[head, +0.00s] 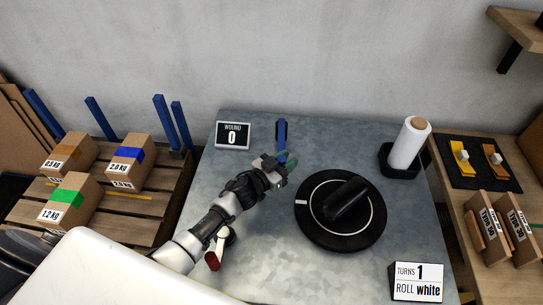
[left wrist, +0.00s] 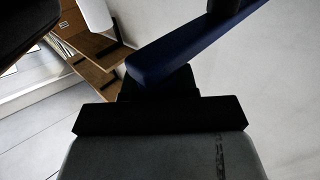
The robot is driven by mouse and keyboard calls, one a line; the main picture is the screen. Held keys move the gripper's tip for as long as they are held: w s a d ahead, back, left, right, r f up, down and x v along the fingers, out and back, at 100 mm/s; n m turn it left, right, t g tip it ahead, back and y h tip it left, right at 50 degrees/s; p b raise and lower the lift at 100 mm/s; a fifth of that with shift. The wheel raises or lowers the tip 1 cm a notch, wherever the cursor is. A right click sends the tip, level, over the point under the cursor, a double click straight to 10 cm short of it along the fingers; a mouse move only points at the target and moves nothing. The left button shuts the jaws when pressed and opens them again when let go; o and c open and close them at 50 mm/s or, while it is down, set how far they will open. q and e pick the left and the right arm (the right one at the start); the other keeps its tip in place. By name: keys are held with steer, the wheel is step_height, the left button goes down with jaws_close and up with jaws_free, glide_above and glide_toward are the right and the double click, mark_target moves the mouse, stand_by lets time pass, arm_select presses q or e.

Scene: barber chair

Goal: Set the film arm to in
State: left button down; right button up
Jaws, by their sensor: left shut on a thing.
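The film arm, a blue bar (head: 282,132), stands near the back edge of the grey metal table, right of the small "WOUND 0" sign. My left gripper (head: 282,165) reaches in from the left and is shut on the lower part of the blue bar. In the left wrist view the blue bar (left wrist: 185,50) runs close up from the left middle to the upper right, above dark blocks. The gripper's green-tinted fingertips partly hide where they meet the bar. My right gripper is not in view.
A black turntable (head: 310,226) holding a black rounded object (head: 345,199) lies right of my left arm. A white roll (head: 408,144) stands at the back right. A "TURNS 1, ROLL white" sign (head: 417,283) is front right. A red-ended handle (head: 213,259) is beside my arm.

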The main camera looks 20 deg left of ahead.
arm_select(q)
steer(key=shift+w+d+r, duration=0.1)
steer(key=shift+w+d, duration=0.3)
steer(key=shift+d, duration=0.3)
steer(key=shift+w+d+r, duration=0.1)
steer(key=shift+w+d, duration=0.3)
steer(key=shift+d, duration=0.25)
steer(key=c, duration=0.8)
jaws_free()
steer(key=shift+w+a+f, duration=0.1)
steer(key=shift+a, duration=0.05)
steer(key=shift+c, duration=0.2)
steer(key=v, duration=1.1)
